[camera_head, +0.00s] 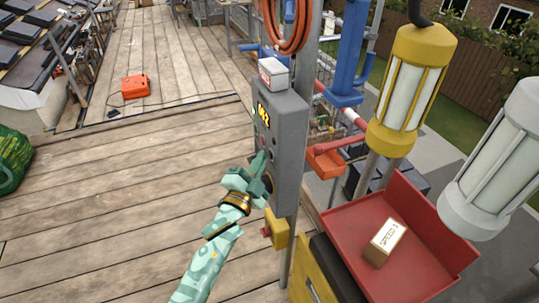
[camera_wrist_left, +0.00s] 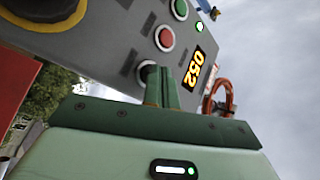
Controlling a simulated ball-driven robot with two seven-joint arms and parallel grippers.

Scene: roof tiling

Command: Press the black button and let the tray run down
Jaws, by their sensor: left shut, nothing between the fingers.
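A grey control box (camera_head: 283,145) stands on a post, with a lit display. My left gripper (camera_head: 260,162) is shut and empty, its fingertips at the box's button face. In the left wrist view the closed fingers (camera_wrist_left: 161,86) overlap a dark, grey-ringed button (camera_wrist_left: 147,69), probably the black one; whether they touch it is hard to tell. Beside it are a red button (camera_wrist_left: 165,39) and a green one (camera_wrist_left: 181,9). The display (camera_wrist_left: 194,68) reads 052. A red tray (camera_head: 345,225) at the right holds a small labelled carton (camera_head: 385,243). My right gripper is out of view.
A yellow-ringed dark knob (camera_wrist_left: 45,12) is at the box's end. A yellow box with a red button (camera_head: 275,235) sits below the control box. The plank deck (camera_head: 120,190) is mostly clear at the left.

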